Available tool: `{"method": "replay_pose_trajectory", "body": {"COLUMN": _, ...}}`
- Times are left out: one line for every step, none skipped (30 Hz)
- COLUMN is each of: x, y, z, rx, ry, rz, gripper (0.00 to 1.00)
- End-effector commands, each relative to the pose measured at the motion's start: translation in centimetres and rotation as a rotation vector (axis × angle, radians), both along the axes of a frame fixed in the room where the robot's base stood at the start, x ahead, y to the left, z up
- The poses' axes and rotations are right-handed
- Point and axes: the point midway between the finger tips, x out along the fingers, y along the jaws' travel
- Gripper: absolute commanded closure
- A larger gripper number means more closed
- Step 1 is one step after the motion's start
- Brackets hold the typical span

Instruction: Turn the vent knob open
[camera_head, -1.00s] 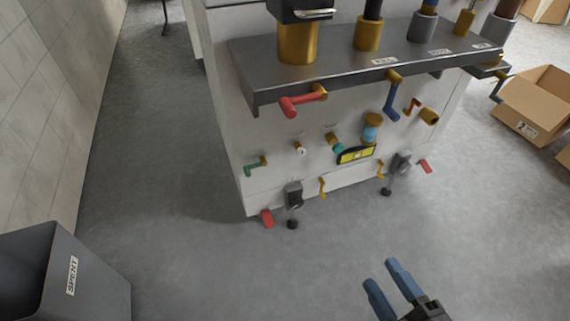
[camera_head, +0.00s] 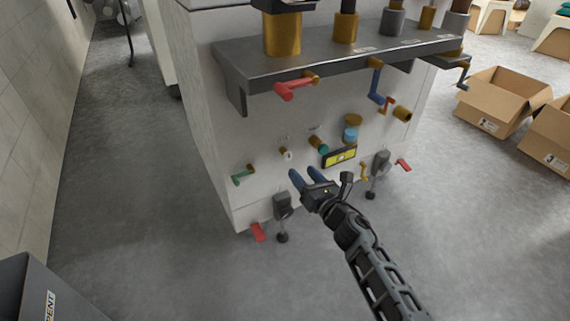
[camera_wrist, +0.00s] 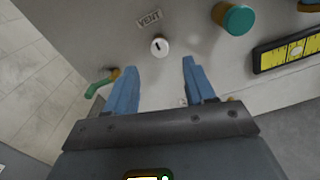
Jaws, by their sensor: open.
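The vent knob (camera_wrist: 160,46) is a small white round knob with a dark mark, set in the machine's white front panel just below a label reading VENT (camera_wrist: 149,19). In the head view the knob (camera_head: 288,154) sits between a green lever and a teal knob. My gripper (camera_head: 306,174) is open and empty, with blue fingers pointing at the panel just below and right of the knob. In the wrist view my gripper (camera_wrist: 159,66) has its fingers apart, with the knob showing beyond and between the tips, not touched.
A green lever (camera_head: 243,175) is left of the knob and a teal knob (camera_head: 318,144) right of it. A yellow gauge (camera_head: 339,157) is further right. A grey shelf (camera_head: 340,49) with a red handle (camera_head: 296,87) juts out above. Cardboard boxes (camera_head: 504,101) lie on the floor at right.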

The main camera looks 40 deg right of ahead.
Motion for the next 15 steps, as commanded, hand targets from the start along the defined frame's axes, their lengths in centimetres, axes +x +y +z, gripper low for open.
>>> {"method": "replay_pose_trajectory", "body": {"x": 0.6, "y": -0.2, "z": 0.0, "rx": 0.0, "ry": -0.001, "rz": 0.001, "gripper": 0.46}}
{"method": "replay_pose_trajectory", "body": {"x": 1.0, "y": -0.3, "z": 0.0, "rx": -0.001, "ry": -0.002, "rz": 0.001, "gripper": 0.46}}
{"method": "replay_pose_trajectory", "body": {"x": 1.6, "y": -0.4, "z": 0.0, "rx": -0.001, "ry": -0.002, "rz": 0.001, "gripper": 0.46}}
{"method": "replay_pose_trajectory", "body": {"x": 2.0, "y": -0.5, "z": 0.0, "rx": 0.0, "ry": -0.003, "rz": 0.001, "gripper": 0.46}}
{"method": "replay_pose_trajectory", "body": {"x": 2.5, "y": -0.7, "z": 0.0, "rx": 0.0, "ry": -0.003, "rz": 0.001, "gripper": 0.46}}
{"method": "replay_pose_trajectory", "body": {"x": 3.1, "y": -0.9, "z": 0.0, "rx": 0.0, "ry": -0.003, "rz": 0.001, "gripper": 0.46}}
{"method": "replay_pose_trajectory", "body": {"x": 3.6, "y": -1.0, "z": 0.0, "rx": 0.001, "ry": -0.003, "rz": 0.001, "gripper": 0.46}}
{"method": "replay_pose_trajectory", "body": {"x": 4.0, "y": -1.1, "z": -0.1, "rx": 0.002, "ry": -0.002, "rz": 0.001, "gripper": 0.46}}
{"method": "replay_pose_trajectory", "body": {"x": 4.6, "y": -1.3, "z": 0.0, "rx": 0.001, "ry": -0.003, "rz": 0.0, "gripper": 0.46}}
{"method": "replay_pose_trajectory", "body": {"x": 5.0, "y": -1.4, "z": 0.0, "rx": 0.002, "ry": -0.003, "rz": 0.001, "gripper": 0.46}}
{"method": "replay_pose_trajectory", "body": {"x": 5.3, "y": -1.4, "z": -0.1, "rx": 0.002, "ry": -0.002, "rz": 0.002, "gripper": 0.46}}
{"method": "replay_pose_trajectory", "body": {"x": 5.7, "y": -1.5, "z": -0.1, "rx": 0.003, "ry": -0.003, "rz": 0.002, "gripper": 0.46}}
{"method": "replay_pose_trajectory", "body": {"x": 6.0, "y": -1.6, "z": 0.0, "rx": 0.003, "ry": -0.003, "rz": 0.001, "gripper": 0.46}}
{"method": "replay_pose_trajectory", "body": {"x": 6.2, "y": -1.7, "z": 0.0, "rx": 0.003, "ry": -0.003, "rz": 0.002, "gripper": 0.46}}
{"method": "replay_pose_trajectory", "body": {"x": 6.4, "y": -1.8, "z": -0.1, "rx": 0.005, "ry": -0.002, "rz": 0.002, "gripper": 0.46}}
